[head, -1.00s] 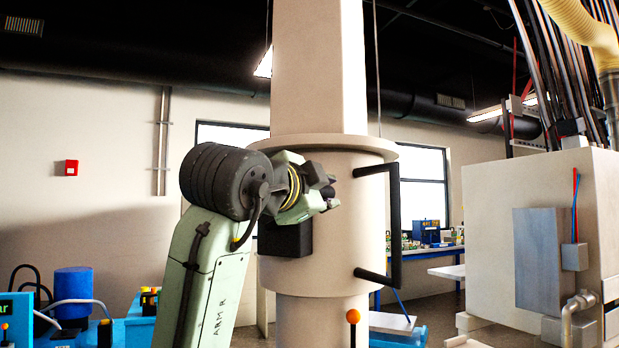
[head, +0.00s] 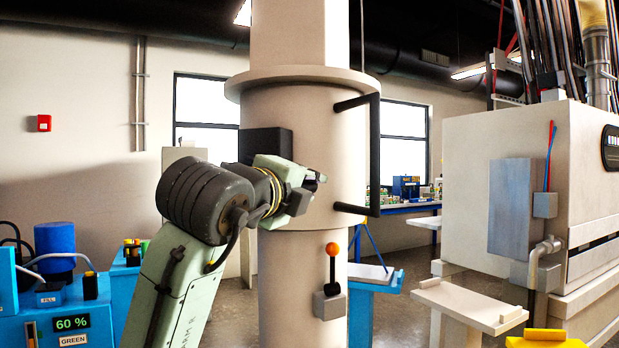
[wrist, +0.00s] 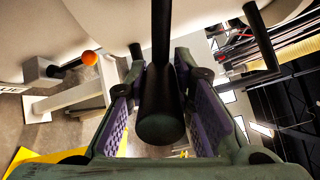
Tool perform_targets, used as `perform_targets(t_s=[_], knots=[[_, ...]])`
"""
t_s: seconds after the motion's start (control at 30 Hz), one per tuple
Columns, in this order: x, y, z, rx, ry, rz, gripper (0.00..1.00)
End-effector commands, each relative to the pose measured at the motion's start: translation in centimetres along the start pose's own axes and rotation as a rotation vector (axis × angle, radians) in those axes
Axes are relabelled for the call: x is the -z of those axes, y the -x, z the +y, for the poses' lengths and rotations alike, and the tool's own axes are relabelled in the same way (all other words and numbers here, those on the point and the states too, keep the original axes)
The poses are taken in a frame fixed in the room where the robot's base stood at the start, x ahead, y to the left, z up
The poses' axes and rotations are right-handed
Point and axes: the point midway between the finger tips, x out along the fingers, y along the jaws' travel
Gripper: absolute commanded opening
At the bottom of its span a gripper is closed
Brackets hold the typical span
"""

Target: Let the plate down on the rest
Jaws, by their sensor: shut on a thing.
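My gripper (head: 308,188) is in front of the pale column (head: 302,215), below its flange, and points right. In the wrist view my gripper (wrist: 160,75) has its purple-padded fingers shut on a dark bar (wrist: 160,120). The bar's round end faces the wrist camera, and a thinner dark rod runs up from it. What the bar joins is hidden. I cannot make out the plate for certain in either view. A white bench (head: 470,303) with raised strips stands at the lower right; I cannot tell whether it is the rest.
A black handle (head: 375,150) sticks out from the column's right side. A lever with an orange knob (head: 333,248) is mounted low on it. A large pale cabinet (head: 520,140) stands right, with a yellow object (head: 545,338) in front. Blue equipment (head: 60,325) stands left.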

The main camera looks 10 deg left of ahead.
Motion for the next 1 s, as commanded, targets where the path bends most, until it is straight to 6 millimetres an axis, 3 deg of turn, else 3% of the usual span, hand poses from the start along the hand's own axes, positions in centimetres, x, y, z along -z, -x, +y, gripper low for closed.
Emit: perform_targets(t_s=[0.23, 0.77, 0.8, 1.0], knots=[[0.0, 0.0, 1.3, -0.002, 0.007, 0.002, 0.0], [0.0, 0.0, 1.7, -0.007, 0.009, 0.003, 0.0], [0.0, 0.0, 1.7, -0.007, 0.009, 0.003, 0.23], [-0.1, 0.0, 1.6, -0.005, 0.008, 0.002, 0.36]])
